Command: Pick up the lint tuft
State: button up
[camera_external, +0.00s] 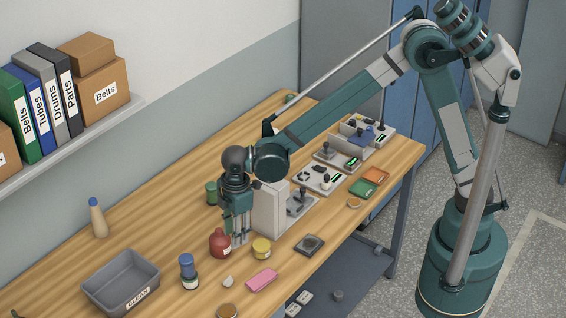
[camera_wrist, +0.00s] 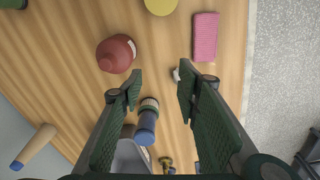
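A small whitish tuft (camera_external: 228,281), which I take to be the lint tuft, lies on the wooden bench between the blue-capped bottle and the pink cloth. In the wrist view the tuft (camera_wrist: 176,74) is partly hidden by the tip of my right-hand finger. My gripper (camera_external: 238,241) points down over the bench by the red bottle, farther back than the tuft. In the wrist view my gripper (camera_wrist: 160,77) is open, with nothing held between its fingers.
Close by are a red bottle (camera_external: 219,244), a yellow jar (camera_external: 262,249), a pink cloth (camera_external: 262,279) and a blue-capped bottle (camera_external: 188,272). A grey tray (camera_external: 137,295) labelled "CLEAN" stands at left. A beige block (camera_external: 267,207) stands right of my gripper.

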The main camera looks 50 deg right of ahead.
jog(key=n, duration=0.2)
send_over(228, 279)
jog(key=shift+g+h, duration=0.3)
notch_tip(228, 279, down, 6)
jog(key=shift+w+f, duration=0.15)
jog(key=shift+f, duration=0.1)
jog(key=shift+f, duration=1.25)
jog(key=shift+f, duration=0.1)
jog(key=shift+f, duration=2.55)
jog(key=shift+c, duration=0.5)
jog(key=c, duration=0.6)
